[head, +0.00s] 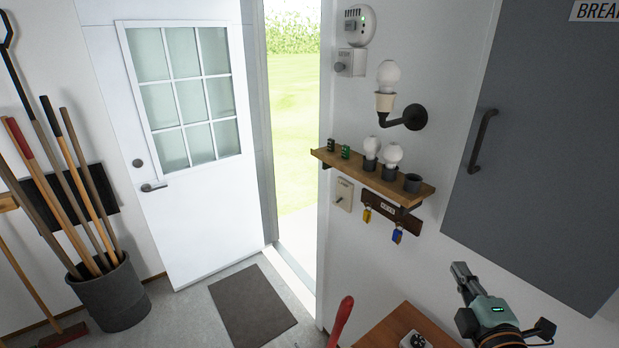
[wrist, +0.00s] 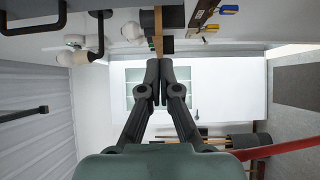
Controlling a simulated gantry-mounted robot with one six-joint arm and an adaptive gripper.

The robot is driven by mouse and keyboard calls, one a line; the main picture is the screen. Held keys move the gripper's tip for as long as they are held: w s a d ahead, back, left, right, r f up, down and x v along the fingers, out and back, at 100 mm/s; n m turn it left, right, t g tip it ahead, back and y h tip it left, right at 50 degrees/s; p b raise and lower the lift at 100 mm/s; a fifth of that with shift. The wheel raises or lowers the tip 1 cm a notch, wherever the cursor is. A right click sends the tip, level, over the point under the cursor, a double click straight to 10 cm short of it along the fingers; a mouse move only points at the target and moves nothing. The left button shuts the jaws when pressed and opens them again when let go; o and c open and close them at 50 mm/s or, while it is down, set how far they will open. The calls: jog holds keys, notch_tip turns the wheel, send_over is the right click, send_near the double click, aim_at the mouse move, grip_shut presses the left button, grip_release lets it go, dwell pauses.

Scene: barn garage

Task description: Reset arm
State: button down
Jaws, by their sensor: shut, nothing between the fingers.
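My gripper (head: 462,272) is at the lower right of the head view, below the grey cabinet and to the right of the wooden shelf. Its fingers point up and away. In the wrist view my gripper (wrist: 159,66) shows its two dark fingers shut together with nothing between them. The fingertips are in front of the white door in that view and look apart from the shelf.
A wooden shelf (head: 392,182) carries bulbs, a dark cup and small items; keys (head: 398,235) hang below. A wall lamp (head: 414,117) is above it. The grey cabinet (head: 560,130) is close on the right. A wooden surface (head: 400,322) lies left of my gripper, by a red handle (head: 341,318).

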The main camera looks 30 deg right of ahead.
jog(key=w+a+f+m+y, duration=0.25)
jog(key=w+a, duration=0.25)
jog(key=a, duration=0.6)
jog(key=w+a+f+m+y, duration=0.1)
jog(key=w+a+f+y, duration=0.3)
jog(key=a, duration=0.7)
jog(key=s+a+f+m+g+y, duration=0.1)
jog(key=s+a+m+y, duration=0.15)
jog(key=a, duration=0.95)
jog(key=s+a+f+m+g+y, duration=0.1)
jog(key=a+m, duration=0.3)
jog(key=a, duration=0.8)
notch_tip(320, 180, up, 13)
jog(key=m+p, duration=0.1)
jog(key=p, duration=1.2)
jog(key=shift+s+a, duration=0.15)
jog(key=shift+s, duration=0.3)
